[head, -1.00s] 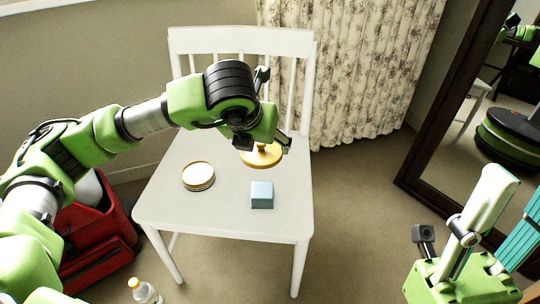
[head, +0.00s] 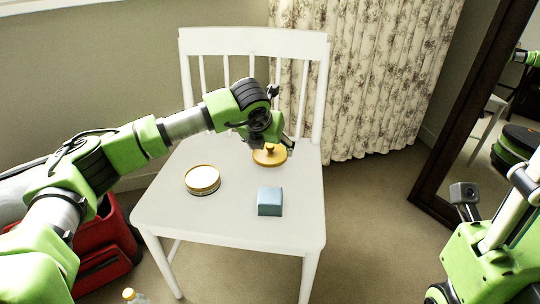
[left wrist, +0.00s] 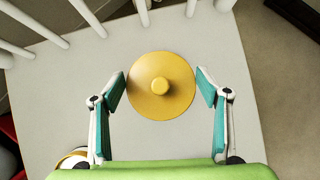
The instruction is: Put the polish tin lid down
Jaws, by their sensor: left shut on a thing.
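The polish tin lid (head: 270,156) is a round gold disc with a small knob on top. It is over the back right of the white chair seat (head: 180,215), low; I cannot tell whether it touches the seat. My left gripper (head: 270,146) is shut on the lid from above. In the left wrist view its turquoise finger pads stand on opposite sides of the lid (left wrist: 178,101). The round tin (head: 202,180), pale on top with a gold rim, sits on the seat to the left.
A blue-grey block (head: 270,202) sits on the seat's front right. The chair back stands behind the lid. A red case (head: 108,250) and a bottle (head: 132,296) are on the floor, left. A mirror (head: 455,110) stands right. The seat's front left is clear.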

